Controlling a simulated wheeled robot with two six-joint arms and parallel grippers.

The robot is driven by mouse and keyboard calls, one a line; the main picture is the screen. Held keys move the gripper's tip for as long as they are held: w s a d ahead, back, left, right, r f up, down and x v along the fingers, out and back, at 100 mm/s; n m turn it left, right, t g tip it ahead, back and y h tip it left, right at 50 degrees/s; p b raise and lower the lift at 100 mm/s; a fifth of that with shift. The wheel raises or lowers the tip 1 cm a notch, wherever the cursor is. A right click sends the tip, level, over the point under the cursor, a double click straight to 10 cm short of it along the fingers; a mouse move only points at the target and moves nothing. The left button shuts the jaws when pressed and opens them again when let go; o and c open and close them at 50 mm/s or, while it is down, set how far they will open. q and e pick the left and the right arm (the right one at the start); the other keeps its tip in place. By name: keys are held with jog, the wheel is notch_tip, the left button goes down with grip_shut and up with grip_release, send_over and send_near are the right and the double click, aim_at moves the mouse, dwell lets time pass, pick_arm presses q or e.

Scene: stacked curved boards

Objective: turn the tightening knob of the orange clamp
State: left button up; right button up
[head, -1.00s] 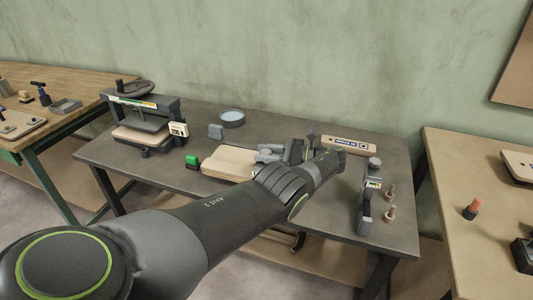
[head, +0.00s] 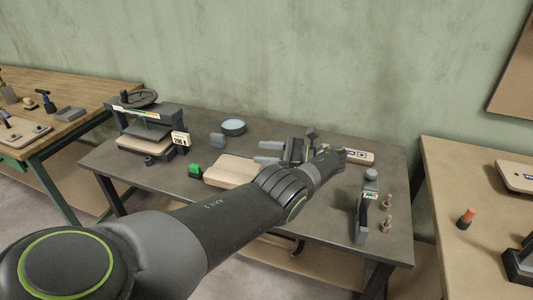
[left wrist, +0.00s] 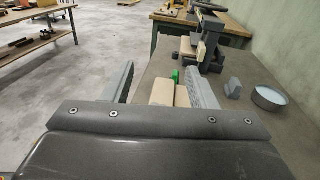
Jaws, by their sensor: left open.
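I cannot make out an orange clamp in either view. My left gripper (head: 268,152) is open over the dark table, with its fingers pointing left in the head view. In the left wrist view its two grey fingers (left wrist: 160,88) stand wide apart with nothing gripped. Pale stacked boards (head: 231,170) lie just beyond and below the fingertips; they also show between the fingers in the left wrist view (left wrist: 163,94). A green block (head: 195,170) sits at the boards' left end. My left forearm hides part of the table. My right gripper is not in view.
A press (head: 147,125) stands at the table's left end. A round blue-grey dish (head: 233,127) and small grey block (head: 217,140) are behind the boards. A grey upright tool (head: 365,210) and pegs (head: 387,212) stand at the right. An orange-topped peg (head: 466,217) is on the right bench.

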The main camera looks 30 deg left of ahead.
pick_arm(q)
jog(key=shift+r+p, duration=2.15)
jog(key=shift+r, duration=0.6)
